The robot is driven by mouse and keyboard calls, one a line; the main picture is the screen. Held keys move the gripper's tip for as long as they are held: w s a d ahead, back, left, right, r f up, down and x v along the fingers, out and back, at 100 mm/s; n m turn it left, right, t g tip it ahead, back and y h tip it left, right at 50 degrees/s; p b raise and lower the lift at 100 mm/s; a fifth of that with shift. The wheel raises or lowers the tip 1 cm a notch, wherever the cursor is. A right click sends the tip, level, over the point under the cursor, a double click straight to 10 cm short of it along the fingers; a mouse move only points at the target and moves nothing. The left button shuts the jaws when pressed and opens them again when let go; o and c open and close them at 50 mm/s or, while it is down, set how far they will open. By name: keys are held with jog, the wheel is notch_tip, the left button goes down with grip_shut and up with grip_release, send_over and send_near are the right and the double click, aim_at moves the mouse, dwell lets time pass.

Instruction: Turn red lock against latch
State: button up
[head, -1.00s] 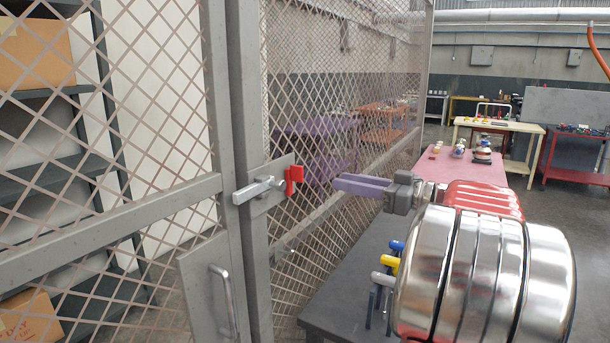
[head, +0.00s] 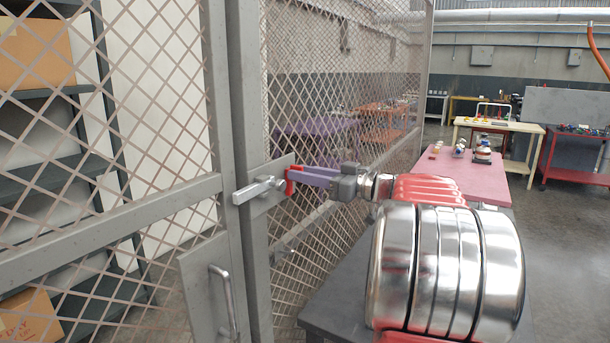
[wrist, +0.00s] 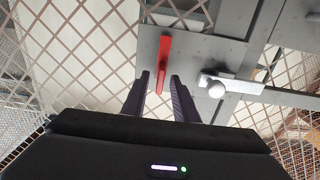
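The red lock (head: 290,187) is a small red piece on a grey plate on the cage door frame. In the wrist view, the red lock (wrist: 164,55) is a long narrow bar, its lower end between my fingertips. The silver latch (head: 255,191) is a bar just left of the lock in the head view; in the wrist view, the latch (wrist: 230,84) lies to the right. My gripper (head: 292,174) reaches the lock from the right, its purple fingers partly covering it. In the wrist view, my gripper (wrist: 160,75) is open, fingers either side of the lock; contact is unclear.
Mesh cage panels (head: 130,110) and grey posts surround the latch. A door handle (head: 222,300) sits below it. A dark table (head: 335,305) stands below my arm, with a pink table (head: 475,172) behind. Shelves with cardboard boxes (head: 35,50) show through the mesh.

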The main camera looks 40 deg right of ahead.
grip_shut()
dwell(0.3)
jog(key=shift+m, duration=0.3)
jog(key=m, duration=1.7)
jog(key=shift+d+f+m, duration=0.25)
jog(key=shift+m, duration=0.05)
dwell(0.3)
